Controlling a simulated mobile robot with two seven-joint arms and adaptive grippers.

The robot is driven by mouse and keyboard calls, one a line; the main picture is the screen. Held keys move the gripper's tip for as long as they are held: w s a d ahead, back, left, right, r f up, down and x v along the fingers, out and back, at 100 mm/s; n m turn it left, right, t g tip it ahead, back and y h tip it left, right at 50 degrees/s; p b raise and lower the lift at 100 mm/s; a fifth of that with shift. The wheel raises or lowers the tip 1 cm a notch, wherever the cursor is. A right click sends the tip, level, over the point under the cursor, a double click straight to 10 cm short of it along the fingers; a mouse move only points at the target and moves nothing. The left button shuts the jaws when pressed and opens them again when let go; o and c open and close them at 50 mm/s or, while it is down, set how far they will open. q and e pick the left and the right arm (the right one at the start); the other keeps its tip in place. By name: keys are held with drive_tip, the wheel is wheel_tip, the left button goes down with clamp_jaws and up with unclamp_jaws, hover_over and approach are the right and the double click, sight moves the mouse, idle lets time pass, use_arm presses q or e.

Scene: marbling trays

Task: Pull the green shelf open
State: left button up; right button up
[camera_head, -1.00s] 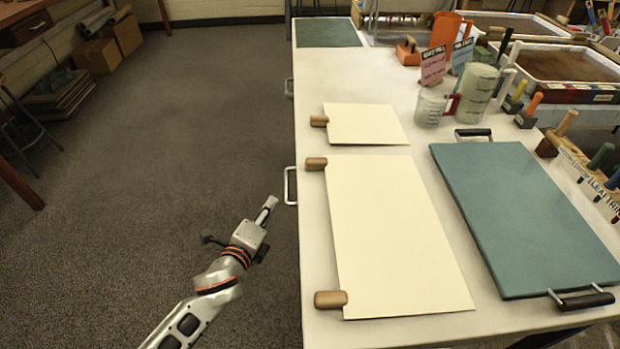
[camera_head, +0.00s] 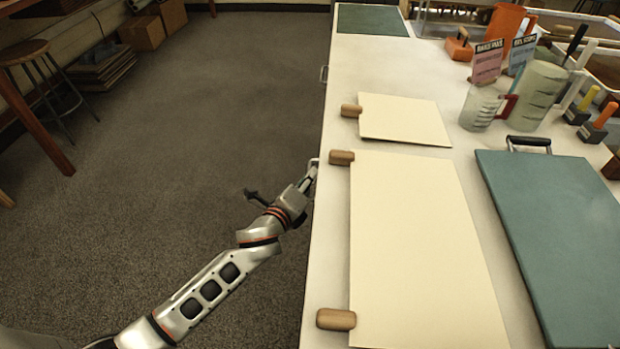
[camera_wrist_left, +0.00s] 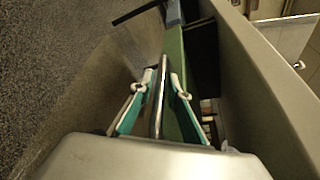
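The green shelf shows in the left wrist view as a narrow green edge (camera_wrist_left: 174,50) below the side of the table. A metal bar handle (camera_wrist_left: 160,92) runs along it. My left gripper (camera_wrist_left: 160,90) has its two teal-padded fingers on either side of this bar, apart, with a gap visible beside the bar. In the head view the left gripper (camera_head: 311,174) is at the table's left edge, at the handle (camera_head: 314,162), which it partly hides. The rest of the shelf is hidden under the tabletop. My right gripper is not in view.
The white table (camera_head: 330,235) carries cream sheets (camera_head: 420,240) with wooden blocks and a blue-green board (camera_head: 560,230). Another handle (camera_head: 323,75) is farther along the table's side. The carpeted floor (camera_head: 190,140) left of the table is clear; a stool (camera_head: 30,55) stands at far left.

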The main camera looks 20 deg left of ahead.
use_arm(q)
drive_tip(key=shift+w, duration=0.15)
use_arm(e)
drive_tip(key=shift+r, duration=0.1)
use_arm(q)
clamp_jaws()
drive_tip(key=shift+a+r, duration=0.1)
drive_tip(key=shift+a, duration=0.05)
